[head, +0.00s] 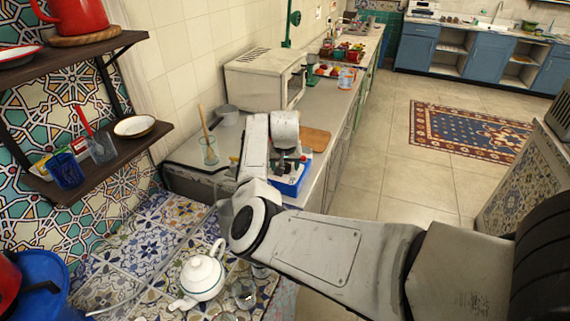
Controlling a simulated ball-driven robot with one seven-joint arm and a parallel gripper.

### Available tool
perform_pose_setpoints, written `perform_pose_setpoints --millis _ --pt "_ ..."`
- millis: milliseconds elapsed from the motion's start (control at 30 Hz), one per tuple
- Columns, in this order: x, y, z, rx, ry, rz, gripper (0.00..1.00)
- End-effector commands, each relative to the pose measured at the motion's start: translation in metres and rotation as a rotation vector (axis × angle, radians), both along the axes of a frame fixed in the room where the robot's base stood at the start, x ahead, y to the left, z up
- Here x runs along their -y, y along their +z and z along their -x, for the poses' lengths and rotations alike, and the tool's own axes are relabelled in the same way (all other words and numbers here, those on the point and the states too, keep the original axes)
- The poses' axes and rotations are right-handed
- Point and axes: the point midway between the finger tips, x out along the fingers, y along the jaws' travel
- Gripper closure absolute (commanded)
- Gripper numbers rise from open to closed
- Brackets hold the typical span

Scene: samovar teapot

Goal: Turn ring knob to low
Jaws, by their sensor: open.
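A small blue unit with a pale front (290,183) stands on the grey counter, partly hidden behind my arm. It may be the ring, but its knob is too small and too covered to make out, and so is its setting. My gripper (288,158) points down just over this unit, small and dark in the view. It is open, and I see nothing held in it. I cannot tell whether its fingers touch the unit.
A white microwave-like box (262,78), a saucepan (227,114), a glass with wooden sticks (209,150) and a wooden board (314,139) stand around it. A white teapot (202,277) stands on the tiled surface at front. The floor at right is clear around a rug (468,132).

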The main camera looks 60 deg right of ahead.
Motion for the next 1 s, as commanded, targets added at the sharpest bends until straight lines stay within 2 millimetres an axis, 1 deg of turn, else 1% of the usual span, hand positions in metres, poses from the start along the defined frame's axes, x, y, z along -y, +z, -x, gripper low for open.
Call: perform_pose_setpoints --millis 67,600,867,1000 --pt "0.0000 0.0002 0.0000 0.000 0.000 0.000 0.34" --pt "-0.0001 0.0004 -0.0003 0.001 0.000 0.000 0.86" --pt "-0.0001 -0.0004 -0.0006 0.000 -0.024 0.001 0.87" --pt "-0.0002 -0.0017 -0.0009 0.000 -0.082 0.002 0.87"
